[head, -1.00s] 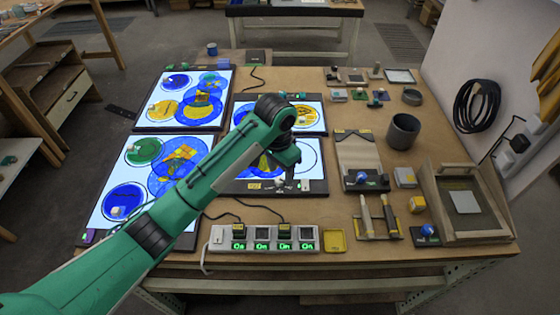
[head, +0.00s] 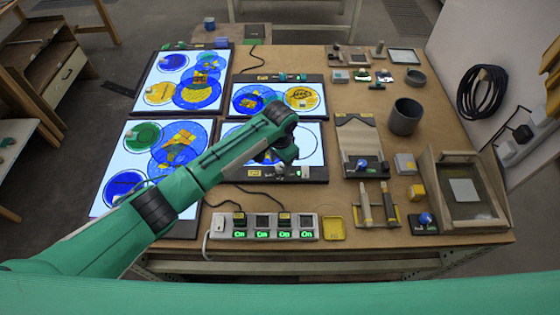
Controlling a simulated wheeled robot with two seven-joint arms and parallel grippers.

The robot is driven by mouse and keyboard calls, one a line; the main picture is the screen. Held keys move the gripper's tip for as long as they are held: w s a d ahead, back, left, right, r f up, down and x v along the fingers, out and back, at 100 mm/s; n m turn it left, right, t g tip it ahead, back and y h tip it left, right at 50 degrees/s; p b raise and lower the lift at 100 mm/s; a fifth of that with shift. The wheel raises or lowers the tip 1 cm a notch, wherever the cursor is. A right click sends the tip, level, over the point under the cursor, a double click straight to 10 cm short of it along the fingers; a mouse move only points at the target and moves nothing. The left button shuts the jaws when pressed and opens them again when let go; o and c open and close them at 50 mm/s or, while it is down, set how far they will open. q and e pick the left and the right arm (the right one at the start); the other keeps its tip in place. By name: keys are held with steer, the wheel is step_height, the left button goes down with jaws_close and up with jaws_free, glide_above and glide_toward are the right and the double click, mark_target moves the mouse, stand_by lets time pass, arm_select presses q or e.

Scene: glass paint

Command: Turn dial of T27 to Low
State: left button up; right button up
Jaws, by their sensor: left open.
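Several lit panels with coloured glass pieces lie on the left half of the table; I cannot read which is T27. They are the upper left panel (head: 150,75), the lower left panel (head: 112,172), the small upper middle panel (head: 290,83) and the lower middle panel (head: 310,150). My left gripper (head: 281,166) is open and empty over the lower middle panel, pointing down; whether it touches anything is unclear. My left arm hides much of that panel and part of the lower left one. A small light knob-like part (head: 305,172) sits on its front edge. My right gripper is out of view.
A power strip (head: 262,228) with green "On" displays lies at the front edge, with cables behind it. A yellow tray (head: 334,228) is beside it. A grey cup (head: 405,116), brushes (head: 365,208) and a wooden framed box (head: 463,192) fill the right side.

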arm_select(q)
steer(key=shift+f, duration=0.85)
steer(key=c, duration=1)
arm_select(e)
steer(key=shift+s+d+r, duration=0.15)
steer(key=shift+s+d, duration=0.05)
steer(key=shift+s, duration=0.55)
